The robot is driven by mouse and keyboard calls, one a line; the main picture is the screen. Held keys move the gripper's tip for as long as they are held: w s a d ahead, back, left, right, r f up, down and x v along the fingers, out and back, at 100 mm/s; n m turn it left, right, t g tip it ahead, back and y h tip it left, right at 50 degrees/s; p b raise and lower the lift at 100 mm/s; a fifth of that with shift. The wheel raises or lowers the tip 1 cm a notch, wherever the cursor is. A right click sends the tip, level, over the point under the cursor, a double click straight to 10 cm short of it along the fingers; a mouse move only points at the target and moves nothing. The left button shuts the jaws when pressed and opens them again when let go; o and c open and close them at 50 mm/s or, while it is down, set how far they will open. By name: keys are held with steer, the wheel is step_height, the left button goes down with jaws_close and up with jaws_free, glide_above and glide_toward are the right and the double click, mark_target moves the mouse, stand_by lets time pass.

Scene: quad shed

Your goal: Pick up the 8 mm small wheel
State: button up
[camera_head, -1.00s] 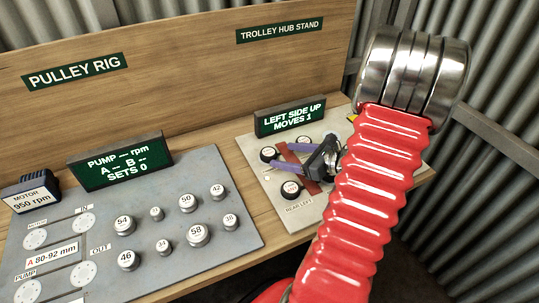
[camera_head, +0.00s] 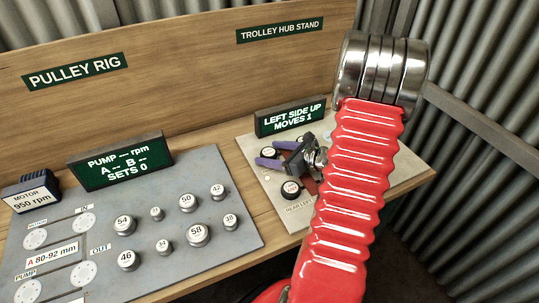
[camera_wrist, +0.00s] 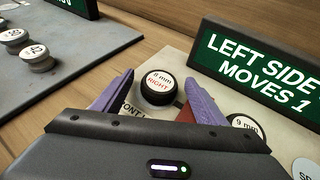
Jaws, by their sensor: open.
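The 8 mm small wheel (camera_wrist: 160,86) is black with a white top marked "8 mm RIGHT" in the wrist view. It stands on the pale board of the hub stand, and in the head view the black wheel (camera_head: 269,153) at the board's left looks like it. My gripper (camera_wrist: 160,77) is open, with one purple finger on each side of the wheel as seen from the wrist. The head view also shows my gripper (camera_head: 267,153) at that wheel. I cannot tell whether the fingers reach down around it or touch it.
A 9 mm wheel (camera_wrist: 243,122) stands close right of the right finger. Another wheel (camera_head: 291,189) stands at the rear-left label. The green "LEFT SIDE UP" sign (camera_head: 290,118) rises behind. The grey pulley board (camera_head: 160,200) with several numbered pulleys lies to the left.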

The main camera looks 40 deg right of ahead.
steer(key=shift+x, duration=0.8)
steer(key=shift+c, duration=0.3)
steer(key=c, duration=1.1)
